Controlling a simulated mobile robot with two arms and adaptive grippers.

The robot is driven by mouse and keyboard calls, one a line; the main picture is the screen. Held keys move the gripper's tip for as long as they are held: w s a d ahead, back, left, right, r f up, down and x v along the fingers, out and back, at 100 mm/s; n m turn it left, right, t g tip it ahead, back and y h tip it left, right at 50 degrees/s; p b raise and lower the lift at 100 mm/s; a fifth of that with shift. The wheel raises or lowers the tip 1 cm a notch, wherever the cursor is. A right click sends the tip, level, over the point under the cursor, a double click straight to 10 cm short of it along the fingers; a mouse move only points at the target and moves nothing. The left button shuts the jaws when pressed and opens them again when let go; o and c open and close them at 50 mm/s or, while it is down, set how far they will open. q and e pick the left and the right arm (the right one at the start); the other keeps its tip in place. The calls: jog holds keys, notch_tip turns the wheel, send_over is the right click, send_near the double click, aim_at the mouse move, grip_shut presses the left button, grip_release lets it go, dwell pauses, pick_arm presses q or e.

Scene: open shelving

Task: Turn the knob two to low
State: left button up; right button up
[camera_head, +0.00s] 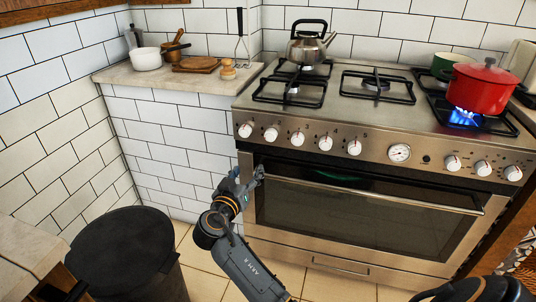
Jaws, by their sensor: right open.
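The steel stove (375,118) has a row of white knobs along its front panel. The second knob from the left (271,134) sits beside the leftmost knob (246,130); the third knob (297,139) is to its right. My right gripper (247,178) is open and empty, below the leftmost knobs, by the left end of the oven handle, apart from the knobs in the picture. My left gripper is not in view.
A blue flame (464,117) burns under a red pot (483,87) at the right, with a green pot (448,65) behind. A kettle (308,45) stands at the back left. The oven handle (370,194) sticks out. A dark round bin (122,245) stands lower left.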

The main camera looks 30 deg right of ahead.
jog(key=m+h, duration=0.2)
send_near(269, 136)
jog(key=b+x, duration=0.1)
jog(key=x, duration=0.8)
jog(key=shift+w+d, duration=0.1)
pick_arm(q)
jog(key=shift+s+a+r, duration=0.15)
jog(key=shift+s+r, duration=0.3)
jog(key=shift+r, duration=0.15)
